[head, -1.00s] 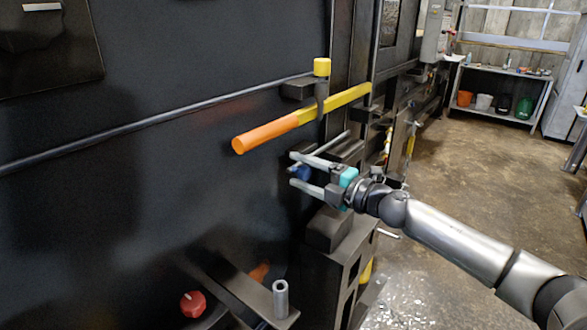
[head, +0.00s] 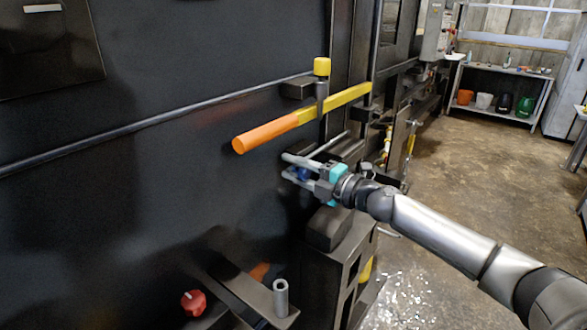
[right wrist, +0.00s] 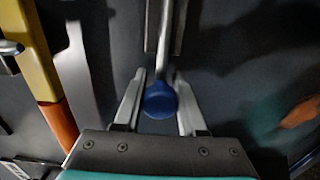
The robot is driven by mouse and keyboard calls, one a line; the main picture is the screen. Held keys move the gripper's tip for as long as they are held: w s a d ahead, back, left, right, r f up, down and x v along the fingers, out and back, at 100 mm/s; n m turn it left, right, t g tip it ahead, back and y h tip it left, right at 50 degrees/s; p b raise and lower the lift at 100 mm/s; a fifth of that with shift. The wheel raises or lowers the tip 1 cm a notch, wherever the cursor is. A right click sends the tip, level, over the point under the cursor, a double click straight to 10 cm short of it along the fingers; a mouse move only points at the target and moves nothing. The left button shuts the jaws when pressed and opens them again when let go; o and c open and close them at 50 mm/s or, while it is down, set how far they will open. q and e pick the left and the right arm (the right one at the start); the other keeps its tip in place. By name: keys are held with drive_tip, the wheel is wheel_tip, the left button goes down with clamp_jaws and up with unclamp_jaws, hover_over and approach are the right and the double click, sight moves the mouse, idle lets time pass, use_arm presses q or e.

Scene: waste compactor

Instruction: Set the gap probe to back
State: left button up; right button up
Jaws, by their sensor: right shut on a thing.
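The gap probe appears to be a thin metal rod with a blue ball knob (head: 303,174) on its end, beside the dark compactor wall. In the right wrist view the knob (right wrist: 160,101) sits between the two fingers, with its rod running up into a dark bracket. My right gripper (head: 286,166) is shut on the blue knob, its grey fingers on either side of it. The fingers partly hide the knob in the head view. My left gripper is not in view.
An orange and yellow lever (head: 300,118) juts out just above my right gripper. A dark block (head: 328,228) lies below it. A red knob (head: 193,303) and an upright metal tube (head: 281,298) are lower down. Open floor (head: 470,170) lies to the right.

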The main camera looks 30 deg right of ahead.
clamp_jaws()
idle(0.9)
